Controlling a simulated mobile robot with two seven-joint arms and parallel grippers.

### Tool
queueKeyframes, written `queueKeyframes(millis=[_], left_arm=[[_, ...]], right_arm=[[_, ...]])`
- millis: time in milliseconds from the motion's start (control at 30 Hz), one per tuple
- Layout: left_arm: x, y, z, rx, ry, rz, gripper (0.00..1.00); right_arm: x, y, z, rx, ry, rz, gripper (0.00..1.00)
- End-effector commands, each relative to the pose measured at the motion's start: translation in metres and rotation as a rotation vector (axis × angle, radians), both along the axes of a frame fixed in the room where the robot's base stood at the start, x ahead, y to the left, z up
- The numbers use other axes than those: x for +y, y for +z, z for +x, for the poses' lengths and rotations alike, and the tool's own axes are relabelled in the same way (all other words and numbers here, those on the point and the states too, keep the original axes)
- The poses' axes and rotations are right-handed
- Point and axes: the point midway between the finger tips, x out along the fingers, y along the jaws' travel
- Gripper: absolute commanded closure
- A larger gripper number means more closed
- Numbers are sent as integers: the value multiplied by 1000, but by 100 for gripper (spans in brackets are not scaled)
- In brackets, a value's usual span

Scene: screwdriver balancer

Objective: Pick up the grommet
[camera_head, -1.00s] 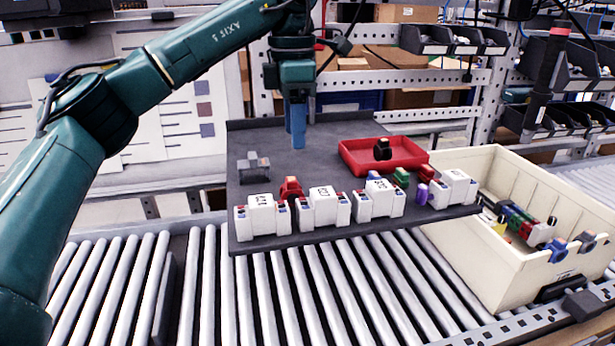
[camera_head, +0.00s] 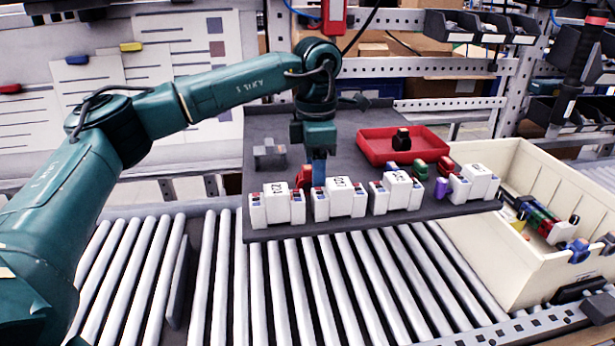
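My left gripper (camera_head: 318,178) points down over the dark tray (camera_head: 350,125), with its blue fingers low behind the row of white blocks. A small red piece (camera_head: 304,178) stands behind the leftmost white block (camera_head: 277,204), just left of the fingers. I cannot tell whether the fingers touch it or how far apart they are. No piece is clearly marked as the grommet. Other small pieces are a green one (camera_head: 420,170), a red one (camera_head: 445,166) and a purple one (camera_head: 441,188). My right gripper is not in view.
A red bin (camera_head: 378,150) with a black piece (camera_head: 401,139) sits at the tray's back right. A grey metal piece (camera_head: 270,155) is at the left. A cream crate (camera_head: 520,262) with coloured parts stands right. Conveyor rollers (camera_head: 300,300) run in front.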

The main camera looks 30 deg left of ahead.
Motion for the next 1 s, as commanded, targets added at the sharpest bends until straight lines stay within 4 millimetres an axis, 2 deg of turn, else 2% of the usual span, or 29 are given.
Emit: queueKeyframes(millis=[133,367,1000], left_arm=[[0,-12,0,-1,0,-1,48],[0,-13,0,-1,1,-2,49],[0,-13,0,-1,0,-2,100]], right_arm=[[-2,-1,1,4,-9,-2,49],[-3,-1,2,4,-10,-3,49],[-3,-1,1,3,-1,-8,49]])
